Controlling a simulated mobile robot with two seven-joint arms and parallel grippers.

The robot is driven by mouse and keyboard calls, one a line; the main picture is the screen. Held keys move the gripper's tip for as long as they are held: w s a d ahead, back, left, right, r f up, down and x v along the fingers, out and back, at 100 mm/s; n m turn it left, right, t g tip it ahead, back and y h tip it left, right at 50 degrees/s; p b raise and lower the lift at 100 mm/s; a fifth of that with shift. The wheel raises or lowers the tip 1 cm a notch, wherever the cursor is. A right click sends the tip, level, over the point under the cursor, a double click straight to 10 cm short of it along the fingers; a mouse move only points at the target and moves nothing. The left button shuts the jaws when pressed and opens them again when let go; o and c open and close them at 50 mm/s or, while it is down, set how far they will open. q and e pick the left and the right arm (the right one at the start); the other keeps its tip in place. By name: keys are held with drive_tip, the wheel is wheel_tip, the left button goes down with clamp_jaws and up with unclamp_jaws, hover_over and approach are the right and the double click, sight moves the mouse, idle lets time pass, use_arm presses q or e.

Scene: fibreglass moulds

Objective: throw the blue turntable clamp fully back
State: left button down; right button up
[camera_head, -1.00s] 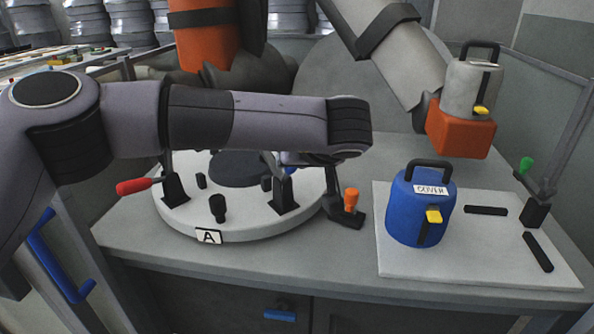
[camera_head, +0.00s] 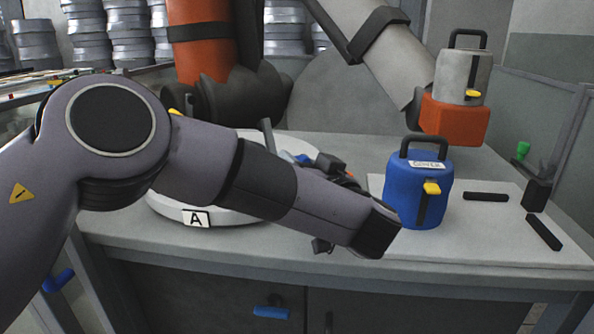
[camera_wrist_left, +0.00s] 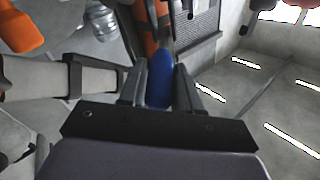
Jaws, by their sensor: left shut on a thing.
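The blue turntable clamp's handle (camera_wrist_left: 160,78) stands between the two fingers of my left gripper (camera_wrist_left: 160,88) in the left wrist view, and the gripper is shut on it. In the head view only a small blue piece (camera_head: 302,158) shows beside the dark gripper parts (camera_head: 335,168). My left forearm crosses in front and hides most of the white round turntable (camera_head: 165,208), marked A, and the clamp's base. How far back the clamp is tilted cannot be told. My right gripper is not in view.
A blue pot labelled COVER (camera_head: 408,200) stands on a pale board (camera_head: 480,240), close to my left arm's wrist end. A green-knobbed clamp (camera_head: 523,150) is at right. The bench front (camera_head: 440,277) is clear.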

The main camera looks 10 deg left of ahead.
use_arm(q)
drive_tip(key=shift+f+t, duration=0.2)
drive_tip(key=shift+t, duration=0.1)
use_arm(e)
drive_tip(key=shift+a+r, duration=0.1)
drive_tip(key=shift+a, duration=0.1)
use_arm(q)
drive_tip(key=c, duration=0.9)
unclamp_jaws()
drive_tip(key=shift+o, duration=0.2)
drive_tip(key=v, duration=0.7)
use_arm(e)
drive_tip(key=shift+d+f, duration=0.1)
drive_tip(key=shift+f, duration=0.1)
